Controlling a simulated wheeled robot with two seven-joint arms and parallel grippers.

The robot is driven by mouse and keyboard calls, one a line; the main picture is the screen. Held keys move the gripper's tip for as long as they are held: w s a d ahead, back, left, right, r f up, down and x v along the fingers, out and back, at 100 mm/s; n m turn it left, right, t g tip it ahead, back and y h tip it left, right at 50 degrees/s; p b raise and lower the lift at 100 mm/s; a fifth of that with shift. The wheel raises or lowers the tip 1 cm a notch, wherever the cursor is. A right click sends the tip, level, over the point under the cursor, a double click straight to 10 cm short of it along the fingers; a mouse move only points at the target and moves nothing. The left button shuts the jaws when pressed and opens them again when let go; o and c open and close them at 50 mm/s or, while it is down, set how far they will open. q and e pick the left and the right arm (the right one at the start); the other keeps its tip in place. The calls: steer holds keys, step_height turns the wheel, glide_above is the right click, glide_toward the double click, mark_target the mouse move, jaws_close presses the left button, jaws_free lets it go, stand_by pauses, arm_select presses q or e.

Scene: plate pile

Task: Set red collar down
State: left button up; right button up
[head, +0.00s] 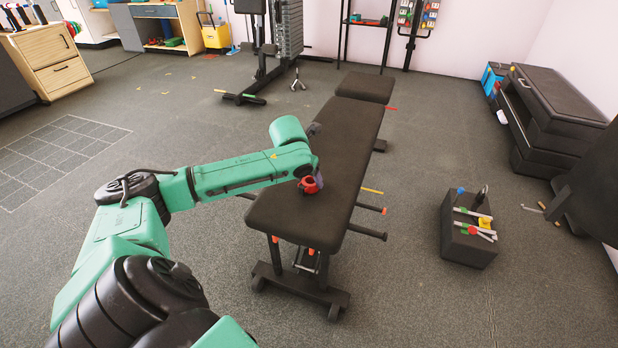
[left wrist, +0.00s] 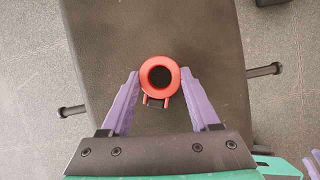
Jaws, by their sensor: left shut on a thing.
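The red collar (head: 310,185) is a small ring at the near end of the black bench pad (head: 345,150). In the left wrist view the collar (left wrist: 160,93) shows its round dark hole from above, with two small red tabs on the near side. My left gripper (left wrist: 160,76) has purple fingers on both sides of the collar and is shut on it. I cannot tell whether the collar touches the pad or is just above it. Purple finger parts at the right edge of the left wrist view seem to be my right gripper, mostly cut off.
The pad around the collar is bare. Dark pegs (head: 368,232) stick out from the bench's sides. A black box (head: 466,250) with small coloured items stands on the floor at right. A weight machine (head: 275,45) is behind. Floor between is mostly clear.

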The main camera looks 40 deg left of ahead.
arm_select(q)
steer(key=shift+s+f, duration=0.15)
steer(key=shift+f, duration=0.2)
steer(key=o, duration=1.3)
steer(key=shift+f, duration=0.15)
steer(key=shift+o, duration=0.7)
steer(key=shift+f, duration=0.1)
